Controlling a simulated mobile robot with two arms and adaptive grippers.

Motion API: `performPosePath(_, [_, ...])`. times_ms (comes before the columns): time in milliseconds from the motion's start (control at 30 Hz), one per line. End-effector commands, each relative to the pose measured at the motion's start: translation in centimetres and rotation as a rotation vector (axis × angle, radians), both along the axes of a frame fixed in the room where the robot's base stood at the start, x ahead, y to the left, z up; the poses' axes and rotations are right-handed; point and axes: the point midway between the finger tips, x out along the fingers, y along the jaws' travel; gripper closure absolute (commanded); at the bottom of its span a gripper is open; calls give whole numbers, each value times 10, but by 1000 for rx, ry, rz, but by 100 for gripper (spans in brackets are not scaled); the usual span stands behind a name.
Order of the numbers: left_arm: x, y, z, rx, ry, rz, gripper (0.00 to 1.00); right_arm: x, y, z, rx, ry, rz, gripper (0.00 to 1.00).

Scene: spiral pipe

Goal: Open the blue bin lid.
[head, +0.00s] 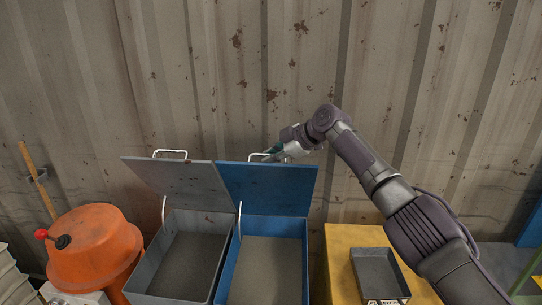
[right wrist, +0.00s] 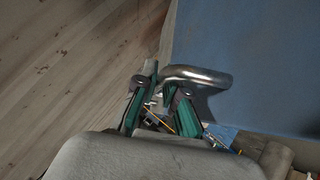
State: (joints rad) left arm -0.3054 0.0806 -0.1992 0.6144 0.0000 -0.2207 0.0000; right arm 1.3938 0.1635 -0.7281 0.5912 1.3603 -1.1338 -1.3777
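The blue bin (head: 229,262) stands at the centre of the head view with its inside showing. Its blue lid (head: 268,190) is raised and leans back toward the wall. The lid's metal handle (head: 268,155) is on the upper edge, and the handle (right wrist: 205,75) and lid (right wrist: 250,65) also show in the right wrist view. My right gripper (head: 275,151) is at this handle. In the wrist view its teal-padded fingers (right wrist: 162,85) stand a little apart, with the handle's near end at their tips. Whether they clamp it is unclear. My left gripper is out of view.
A grey bin (head: 136,287) with its lid (head: 180,185) raised stands directly left. An orange mixer drum (head: 95,245) is further left. A yellow stand (head: 345,238) with a small dark tray (head: 402,285) is at the right. A rusty corrugated wall (head: 230,80) rises behind.

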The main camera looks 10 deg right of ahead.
Motion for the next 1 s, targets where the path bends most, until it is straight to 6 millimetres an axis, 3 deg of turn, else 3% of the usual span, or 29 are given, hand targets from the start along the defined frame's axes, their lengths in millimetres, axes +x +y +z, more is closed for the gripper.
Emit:
performPosePath(33, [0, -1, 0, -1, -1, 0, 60, 0, -1, -1, -4, 0, -1, 83])
performPosePath(167, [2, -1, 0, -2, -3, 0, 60, 0, -1, -1, -3, 0, -1, 64])
performPosePath(567, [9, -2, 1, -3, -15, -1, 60, -2, -4, 3, -2, -1, 1, 64])
performPosePath(767, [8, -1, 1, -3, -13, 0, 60, -15, -22, 19, -3, -3, 0, 64])
performPosePath(1000, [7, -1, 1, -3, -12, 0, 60, -39, -56, 52, -4, -1, -2, 64])
